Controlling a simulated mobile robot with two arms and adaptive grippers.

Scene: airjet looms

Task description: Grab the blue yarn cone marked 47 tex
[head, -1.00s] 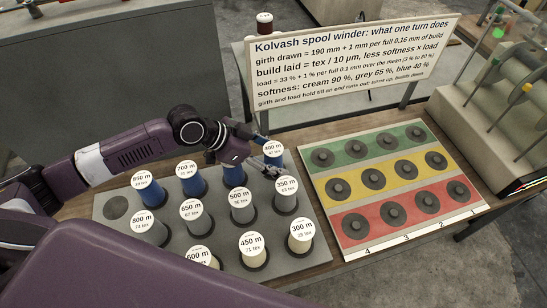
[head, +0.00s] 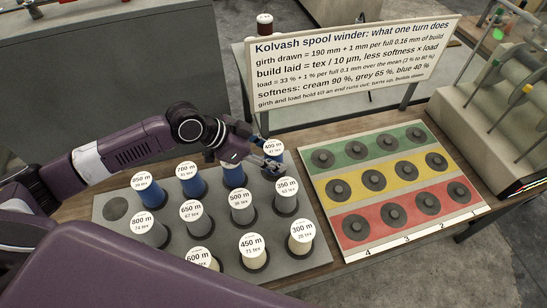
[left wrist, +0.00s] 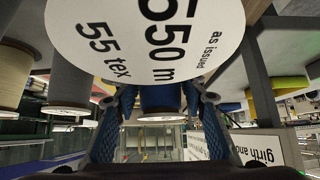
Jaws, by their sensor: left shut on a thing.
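The blue yarn cone with the white top label, small print that seems to read 47 tex (head: 273,147), stands at the back right of the grey peg board (head: 113,238). My left gripper (head: 267,164) is at this cone, with its fingers shut on the cone's body and hiding part of it. In the left wrist view the fingers (left wrist: 160,125) flank a blue cone (left wrist: 160,99). A big label reading 550 m, 55 tex (left wrist: 150,40) fills the top of that view and hides part of the held cone. My right gripper is out of view.
Blue cones stand close to the left of my gripper (head: 188,180); grey and cream cones (head: 252,252) stand in front. A board with green, yellow and red peg rows (head: 340,160) is at right, its pegs empty. A sign (head: 350,62) stands behind.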

